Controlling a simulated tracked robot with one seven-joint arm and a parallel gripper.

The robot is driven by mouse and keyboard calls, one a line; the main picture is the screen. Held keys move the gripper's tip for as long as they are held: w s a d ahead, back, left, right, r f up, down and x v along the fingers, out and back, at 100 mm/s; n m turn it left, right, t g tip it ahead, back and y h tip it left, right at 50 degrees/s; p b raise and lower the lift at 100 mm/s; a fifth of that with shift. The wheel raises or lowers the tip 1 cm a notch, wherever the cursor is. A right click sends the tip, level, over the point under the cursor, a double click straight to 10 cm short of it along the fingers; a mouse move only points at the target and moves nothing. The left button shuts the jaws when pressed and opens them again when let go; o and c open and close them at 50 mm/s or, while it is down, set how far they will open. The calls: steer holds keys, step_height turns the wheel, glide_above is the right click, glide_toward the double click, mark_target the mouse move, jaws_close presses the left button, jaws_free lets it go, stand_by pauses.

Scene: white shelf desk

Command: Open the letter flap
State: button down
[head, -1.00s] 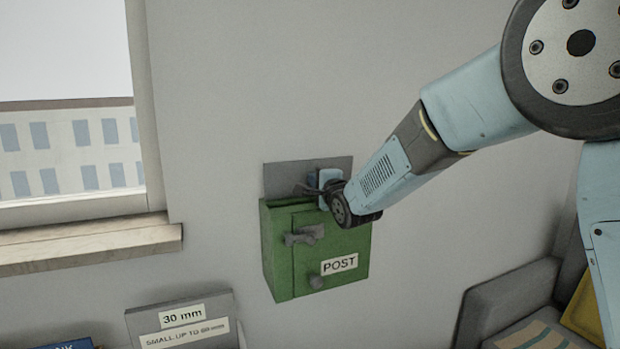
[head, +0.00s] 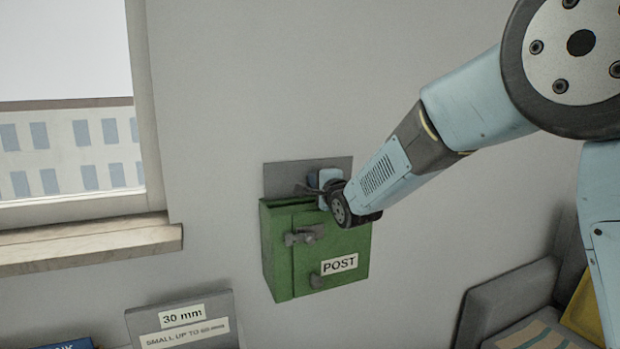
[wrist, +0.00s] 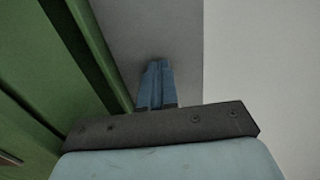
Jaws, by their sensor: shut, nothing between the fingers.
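The green post box (head: 276,255) hangs on the wall in the head view, with a white POST label on its front. The grey letter flap (head: 285,178) stands upright above the box's top, and a dark slot shows in front of it. In the wrist view the flap is the grey panel (wrist: 188,35) and the green box (wrist: 40,70) is at the left. My gripper (wrist: 157,62) is shut and empty, its blue fingertips close in front of the grey panel; I cannot tell whether they touch. In the head view my wrist hides most of the fingers.
A window sill (head: 90,243) juts out at the left. A grey box labelled 30 mm (head: 215,305) stands below. The wall right of the post box is clear.

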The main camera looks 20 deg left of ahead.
steer(key=shift+w+a+r, duration=0.15)
steer(key=shift+a+r, duration=0.05)
steer(key=shift+r, duration=0.05)
stand_by(0.4)
